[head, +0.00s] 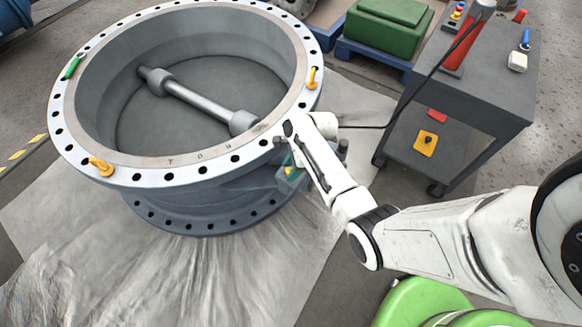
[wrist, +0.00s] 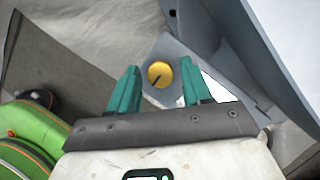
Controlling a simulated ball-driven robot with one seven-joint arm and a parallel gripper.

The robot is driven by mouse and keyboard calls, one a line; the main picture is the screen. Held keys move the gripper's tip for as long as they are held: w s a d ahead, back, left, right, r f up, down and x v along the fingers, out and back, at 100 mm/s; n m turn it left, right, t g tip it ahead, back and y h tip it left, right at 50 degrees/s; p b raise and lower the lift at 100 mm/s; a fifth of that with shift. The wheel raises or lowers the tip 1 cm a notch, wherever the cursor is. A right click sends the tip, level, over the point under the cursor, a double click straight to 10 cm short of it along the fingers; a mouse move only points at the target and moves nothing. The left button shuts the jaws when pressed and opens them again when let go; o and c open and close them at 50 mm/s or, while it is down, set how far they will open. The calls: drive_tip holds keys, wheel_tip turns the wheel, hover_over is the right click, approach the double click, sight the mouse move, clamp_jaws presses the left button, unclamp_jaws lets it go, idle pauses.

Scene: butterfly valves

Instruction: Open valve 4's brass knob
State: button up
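The large grey butterfly valve (head: 190,180) with a white bolt-hole flange lies on a sheet at the left of the head view. No number is readable on it. In the wrist view a round brass-yellow knob (wrist: 159,74) with a dark slot sits on a grey plate beside the valve's body (wrist: 225,45). My gripper (wrist: 158,66) is open, with its teal fingers on either side of the knob in the picture. I cannot tell how far ahead the knob is or whether they touch. In the head view my arm's end reaches the valve's right side and largely hides this spot.
A dark grey cart (head: 490,95) with tools stands right of the valve. Orange lifting eyes (head: 101,166) and a green item (head: 71,68) are on the flange. A green object (wrist: 30,140) stands at the left in the wrist view. Wrinkled sheeting (head: 140,270) covers the floor in front.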

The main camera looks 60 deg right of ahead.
drive_tip(key=c, duration=0.9)
drive_tip(key=shift+o, duration=0.2)
drive_tip(key=shift+n, duration=0.3)
drive_tip(key=n+g+y, duration=0.1)
drive_tip(key=n, duration=0.1)
drive_tip(key=shift+w+n+p, duration=0.1)
drive_tip(key=shift+n+p, duration=0.25)
drive_tip(key=shift+n, duration=0.05)
drive_tip(key=n+g, duration=0.2)
drive_tip(key=n, duration=0.3)
drive_tip(key=shift+w+d+b, duration=0.1)
drive_tip(key=shift+w+b, duration=0.05)
drive_tip(key=shift+b, duration=0.15)
drive_tip(key=n+g, duration=0.1)
drive_tip(key=n, duration=0.1)
drive_tip(key=n+b, duration=0.1)
drive_tip(key=n, duration=0.2)
drive_tip(key=shift+f+g, duration=0.1)
drive_tip(key=shift+g, duration=0.3)
drive_tip(key=shift+w+n+g+h+b, duration=0.15)
drive_tip(key=shift+n+g+h+b, duration=0.3)
drive_tip(key=shift+n, duration=1.45)
drive_tip(key=shift+g, duration=0.25)
